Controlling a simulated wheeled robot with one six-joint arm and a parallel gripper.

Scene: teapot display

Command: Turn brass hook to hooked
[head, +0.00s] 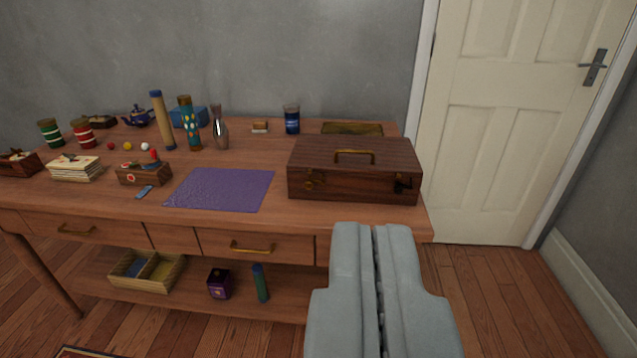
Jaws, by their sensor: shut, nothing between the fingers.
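A dark wooden case (350,190) with a brass top handle (354,153) stands closed near the right end of the table. On its front left is a small brass fitting (313,184), which looks like the hook. On its front right is a darker catch (403,184). Both are too small to tell how they are set. My gripper (373,228) is shut and empty. In the picture it lies just below the case, apart from it, in front of the table's front edge.
A purple mat (221,188) lies left of the case. A blue tin (292,120) and a shallow wooden tray (352,128) stand behind it. A shelf below holds a divided box (147,285).

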